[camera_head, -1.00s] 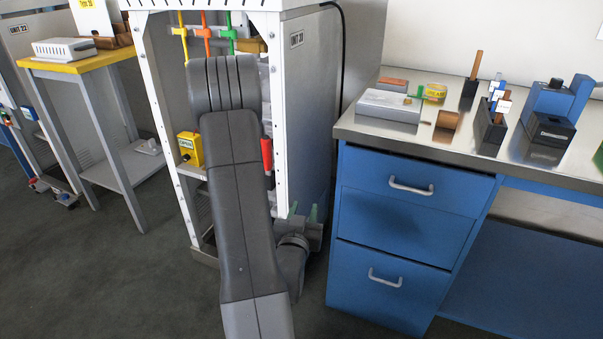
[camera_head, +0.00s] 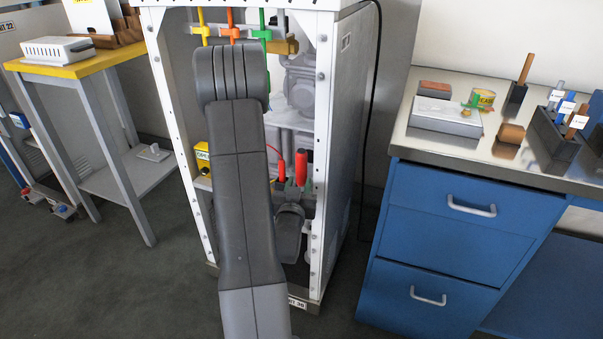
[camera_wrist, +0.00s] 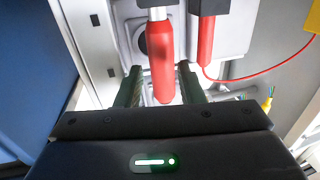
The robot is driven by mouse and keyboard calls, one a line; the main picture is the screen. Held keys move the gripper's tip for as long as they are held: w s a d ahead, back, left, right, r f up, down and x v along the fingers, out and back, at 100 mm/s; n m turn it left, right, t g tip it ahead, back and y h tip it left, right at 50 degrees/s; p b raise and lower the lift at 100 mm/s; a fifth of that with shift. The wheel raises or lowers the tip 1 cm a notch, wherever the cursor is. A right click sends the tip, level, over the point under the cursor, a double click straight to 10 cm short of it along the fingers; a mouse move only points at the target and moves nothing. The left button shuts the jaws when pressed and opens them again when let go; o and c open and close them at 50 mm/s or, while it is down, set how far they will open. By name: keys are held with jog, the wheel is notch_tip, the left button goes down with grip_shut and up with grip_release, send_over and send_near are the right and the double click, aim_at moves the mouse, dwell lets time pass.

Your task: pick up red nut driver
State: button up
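The red nut driver (camera_wrist: 162,62) shows in the wrist view as a thick red handle with a pale shaft at the picture's top. In the head view its red handle (camera_head: 302,167) stands upright inside the white-framed cabinet, by the right front post. My gripper (camera_wrist: 160,84) is open, its two dark green fingers to the left and right of the handle's end. Narrow gaps show between handle and fingers. In the head view my arm hides most of the gripper.
A red probe (camera_wrist: 206,45) with a thin red cable hangs close beside the nut driver. The cabinet's white right post (camera_head: 323,150) stands near my wrist. A yellow box (camera_head: 202,158) is at the cabinet's left. A blue drawer unit (camera_head: 455,245) stands to the right.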

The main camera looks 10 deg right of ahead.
aim_at(301, 177)
jog(key=shift+f+x, duration=0.1)
jog(key=shift+x, duration=1.45)
jog(key=shift+f+x, duration=0.15)
jog(key=shift+x, duration=1.4)
grip_shut()
